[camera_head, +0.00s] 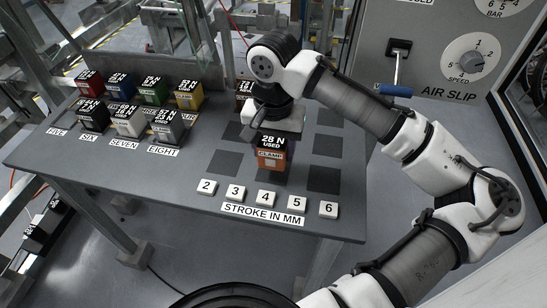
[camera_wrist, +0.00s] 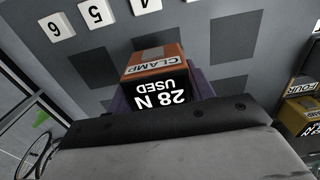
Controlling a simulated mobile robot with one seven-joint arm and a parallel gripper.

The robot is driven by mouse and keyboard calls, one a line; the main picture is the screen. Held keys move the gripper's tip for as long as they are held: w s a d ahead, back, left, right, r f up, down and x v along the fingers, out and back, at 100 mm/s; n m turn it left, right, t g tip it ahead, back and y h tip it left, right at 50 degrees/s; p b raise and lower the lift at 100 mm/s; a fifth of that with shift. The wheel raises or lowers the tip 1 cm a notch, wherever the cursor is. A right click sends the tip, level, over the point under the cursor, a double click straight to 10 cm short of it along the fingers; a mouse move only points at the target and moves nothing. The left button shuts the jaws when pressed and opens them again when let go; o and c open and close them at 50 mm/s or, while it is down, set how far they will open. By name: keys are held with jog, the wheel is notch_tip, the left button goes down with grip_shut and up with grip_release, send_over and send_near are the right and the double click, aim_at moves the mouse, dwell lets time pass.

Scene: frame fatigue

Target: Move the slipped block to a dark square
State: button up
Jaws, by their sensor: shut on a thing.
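An orange block (camera_head: 271,158) labelled CLAMP, with a black top reading 28 N USED, is upright in my gripper (camera_head: 274,133). In the wrist view the same block (camera_wrist: 152,61) sits between the fingers of my gripper (camera_wrist: 160,92), which is shut on it. The block is over the middle front part of the dark-square pattern, and I cannot tell whether it touches the table. Bare dark squares show at front left (camera_head: 223,163), front right (camera_head: 323,179) and back right (camera_head: 328,145). My gripper and the block hide part of the pattern.
Number tiles (camera_head: 266,198) and a STROKE IN MM label stand along the front edge of the grey table (camera_head: 110,155). Several labelled blocks, including a yellow one (camera_head: 189,96), stand at left. Another block (camera_head: 243,88) is partly hidden behind my gripper. An AIR SLIP panel (camera_head: 440,65) stands at back right.

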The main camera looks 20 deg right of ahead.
aim_at(273, 160)
jog(key=shift+f, duration=1.8)
jog(key=o, duration=1.2)
jog(key=shift+f, duration=0.1)
notch_tip(273, 160, up, 12)
jog(key=shift+r, duration=0.15)
